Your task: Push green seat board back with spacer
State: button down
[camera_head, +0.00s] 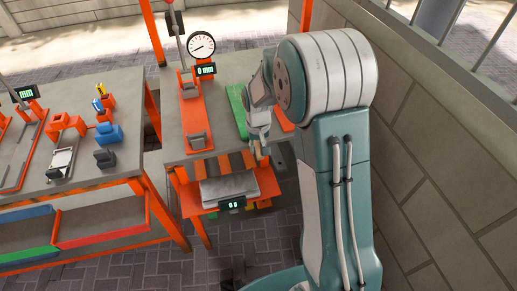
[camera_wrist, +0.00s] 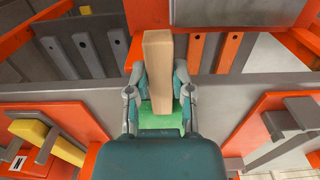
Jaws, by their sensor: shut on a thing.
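My gripper (camera_wrist: 159,82) is shut on a tan, wood-coloured spacer block (camera_wrist: 158,62), which stands lengthwise between the two fingers in the wrist view. The green seat board (camera_wrist: 160,119) shows just below the spacer there, partly hidden by my fingers and wrist. I cannot tell whether the spacer touches it. In the head view the green board (camera_head: 237,108) lies on the grey bench top, partly covered by my arm. My gripper (camera_head: 260,148) hangs near the bench's front edge, to the right of the slats.
Grey and orange slats (camera_head: 228,163) line the bench front, above a grey scale plate (camera_head: 229,187). An orange rail with a dial gauge (camera_head: 201,45) stands left of the green board. A second bench (camera_head: 75,100) with small fixtures is further left. A block wall (camera_head: 440,130) closes the right side.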

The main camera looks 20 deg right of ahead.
jog(key=shift+w, duration=1.3)
jog(key=shift+s, duration=1.55)
jog(key=shift+r, duration=3)
